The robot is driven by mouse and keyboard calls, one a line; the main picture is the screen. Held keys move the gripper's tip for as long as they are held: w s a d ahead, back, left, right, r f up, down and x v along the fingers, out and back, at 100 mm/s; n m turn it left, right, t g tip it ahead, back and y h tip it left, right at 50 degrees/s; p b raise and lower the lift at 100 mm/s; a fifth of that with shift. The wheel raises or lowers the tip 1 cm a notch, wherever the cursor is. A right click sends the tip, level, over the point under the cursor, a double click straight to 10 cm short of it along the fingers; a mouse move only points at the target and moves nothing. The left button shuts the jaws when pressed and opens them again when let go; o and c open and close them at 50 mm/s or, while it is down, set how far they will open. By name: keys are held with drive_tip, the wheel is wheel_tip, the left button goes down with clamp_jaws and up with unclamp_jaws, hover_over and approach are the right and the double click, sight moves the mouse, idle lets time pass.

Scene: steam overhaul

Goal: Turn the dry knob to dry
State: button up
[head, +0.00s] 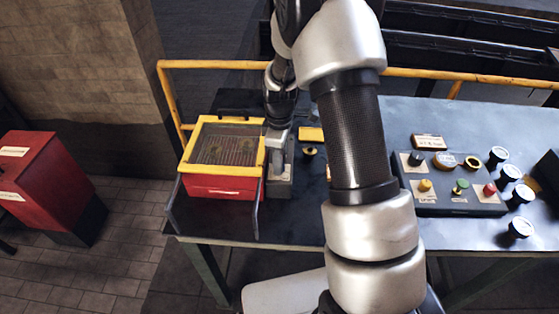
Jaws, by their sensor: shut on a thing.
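My gripper (279,142) points down at a small grey control box (279,190) on the table, just right of a red box with a yellow frame and a mesh top (222,187). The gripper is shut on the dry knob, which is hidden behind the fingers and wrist. The knob's setting cannot be seen. A pale label shows on the lower face of the control box.
A dark knob on a yellow base (309,152) sits right of the gripper. My arm hides the table's middle. A panel with coloured buttons (453,205) and several round gauges stand at right. A yellow rail (420,73) runs behind. A red cabinet (42,180) stands left.

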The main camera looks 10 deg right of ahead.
drive_tip(key=shift+m, duration=0.3)
drive_tip(key=m+b, duration=0.2)
drive_tip(key=m, duration=0.1)
drive_tip(key=shift+f+m, duration=0.1)
drive_tip(key=shift+m, duration=0.2)
drive_tip(key=m+b, duration=0.1)
drive_tip(key=m, duration=0.3)
drive_tip(key=shift+m, duration=0.3)
drive_tip(key=m, duration=0.4)
drive_tip(key=shift+b, duration=0.35)
drive_tip(key=m, duration=0.5)
drive_tip(key=o, duration=1.1)
drive_tip(key=shift+c, duration=0.2)
drive_tip(key=shift+a, duration=0.1)
